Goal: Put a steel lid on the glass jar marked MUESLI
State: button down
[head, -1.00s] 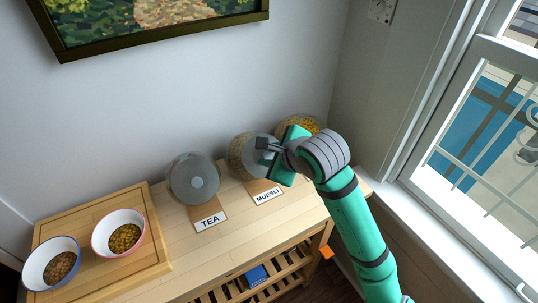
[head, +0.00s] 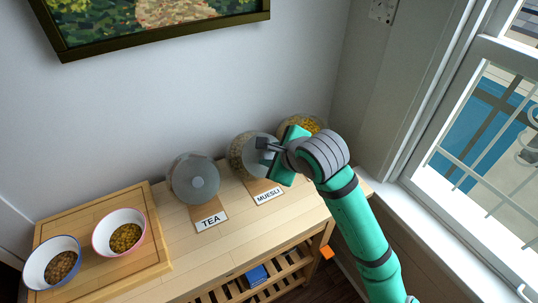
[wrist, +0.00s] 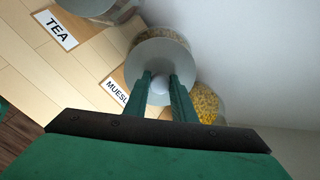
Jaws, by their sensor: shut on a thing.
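The MUESLI jar (head: 236,151) stands on the wooden bench behind its MUESLI card (head: 268,196). My gripper (head: 264,152) is shut on the knob of a round grey steel lid (head: 253,161). The lid is at the jar's mouth and covers most of it from above. In the wrist view the lid (wrist: 143,60) shows with its knob between my fingers (wrist: 159,86), and jar contents (wrist: 150,32) show past its far edge. I cannot tell whether the lid touches the rim.
The lidded TEA jar (head: 194,183) stands to the left behind its TEA card (head: 209,219). A jar with yellow contents (head: 306,123) stands close on the right, partly hidden by my arm. Two bowls sit on a board (head: 154,259) at the left. The wall is close behind.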

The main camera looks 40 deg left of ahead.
aim_at(268, 155)
jog(key=shift+x, duration=0.8)
jog(key=c, duration=1.4)
grip_release()
jog(key=shift+o, duration=0.6)
jog(key=o, duration=0.4)
jog(key=shift+c, duration=0.2)
jog(key=shift+d+r, duration=0.1)
jog(key=shift+v, duration=2.9)
